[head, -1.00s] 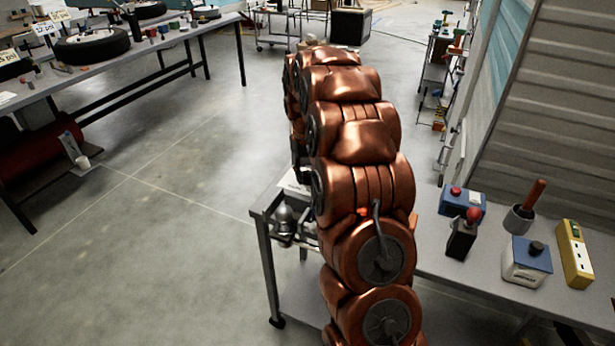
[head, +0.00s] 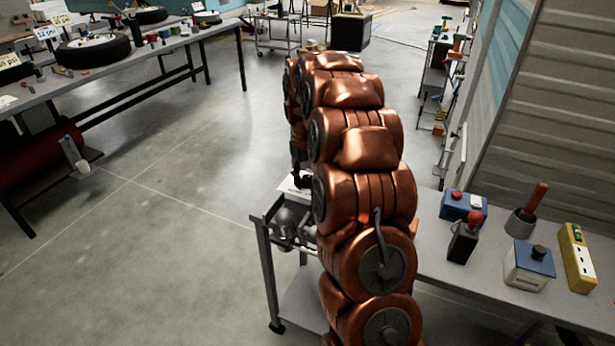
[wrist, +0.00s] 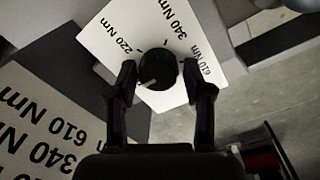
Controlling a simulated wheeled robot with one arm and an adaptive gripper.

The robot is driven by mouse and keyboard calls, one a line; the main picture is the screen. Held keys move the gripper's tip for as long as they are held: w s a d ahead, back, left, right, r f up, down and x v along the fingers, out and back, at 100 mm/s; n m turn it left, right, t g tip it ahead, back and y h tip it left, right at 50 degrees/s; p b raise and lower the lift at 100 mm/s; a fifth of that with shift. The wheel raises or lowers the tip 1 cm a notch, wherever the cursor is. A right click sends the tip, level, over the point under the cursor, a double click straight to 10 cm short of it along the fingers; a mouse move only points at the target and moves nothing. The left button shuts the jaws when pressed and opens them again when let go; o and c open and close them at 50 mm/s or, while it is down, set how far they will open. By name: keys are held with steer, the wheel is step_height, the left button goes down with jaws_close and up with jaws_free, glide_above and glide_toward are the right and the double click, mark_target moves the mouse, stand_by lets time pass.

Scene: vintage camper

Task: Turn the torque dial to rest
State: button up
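The torque dial (wrist: 158,69) is a round black knob on a white plate (wrist: 98,42) marked 220 Nm, 340 Nm and 610 Nm in the wrist view. A pale pointer line on the knob points to the lower left, away from the three marks. My gripper (wrist: 160,76) is open, with one dark finger on each side of the knob. I cannot tell whether either finger touches it. In the head view my copper arm hides the knob and most of the gripper.
A larger white sheet (wrist: 40,125) with the same torque figures lies at left in the wrist view. On the grey bench right of my arm stand a blue box (head: 463,206), a black red-knobbed device (head: 463,243), a blue-topped box (head: 528,267) and a yellow power strip (head: 577,258).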

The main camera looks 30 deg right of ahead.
mark_target(306, 178)
steer(key=shift+o, duration=0.8)
step_height(306, 178, up, 12)
steer(key=shift+a, duration=0.3)
